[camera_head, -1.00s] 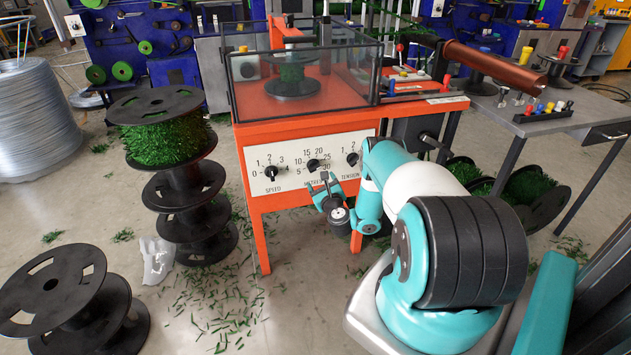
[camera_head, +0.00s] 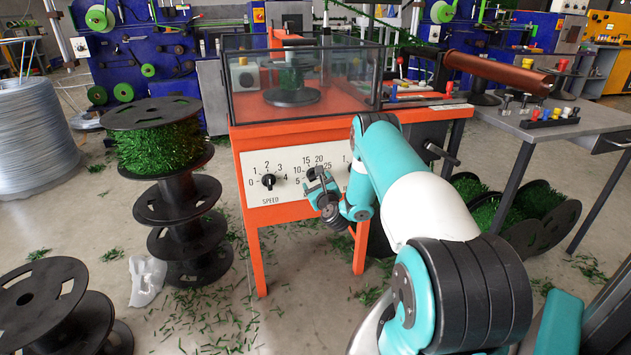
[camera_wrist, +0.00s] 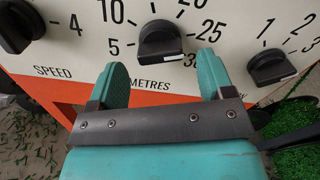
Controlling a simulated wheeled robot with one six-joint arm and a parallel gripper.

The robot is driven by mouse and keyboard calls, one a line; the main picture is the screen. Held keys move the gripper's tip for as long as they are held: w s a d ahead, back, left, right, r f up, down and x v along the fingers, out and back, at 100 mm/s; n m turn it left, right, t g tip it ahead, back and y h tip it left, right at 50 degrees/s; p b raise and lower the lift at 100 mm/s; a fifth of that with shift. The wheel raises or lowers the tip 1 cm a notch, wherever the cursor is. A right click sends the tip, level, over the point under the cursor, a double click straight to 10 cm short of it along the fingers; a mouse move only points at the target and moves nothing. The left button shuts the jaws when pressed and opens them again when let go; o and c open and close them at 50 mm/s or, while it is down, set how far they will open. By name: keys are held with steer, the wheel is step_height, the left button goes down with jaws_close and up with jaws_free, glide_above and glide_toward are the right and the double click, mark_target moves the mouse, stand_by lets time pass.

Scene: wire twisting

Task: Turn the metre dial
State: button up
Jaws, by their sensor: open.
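The metre dial is a black knob (camera_wrist: 160,44) on the white panel, marked METRES with a scale running from 5 up to 30. In the wrist view it sits ahead of my gripper, between the line of the two fingers and a little beyond their tips. My gripper (camera_wrist: 164,75) has its two teal fingers spread wide, with nothing between them. In the head view my gripper (camera_head: 316,188) is in front of the middle of the panel (camera_head: 240,165) and partly hides the metre dial. I cannot tell whether a finger touches the knob.
The speed dial (camera_wrist: 18,27) is to the left and the tension dial (camera_wrist: 270,66) to the right on the same panel. Green clippings litter the floor.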

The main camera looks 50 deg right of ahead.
steer(key=shift+x, duration=1.5)
steer(key=c, duration=0.9)
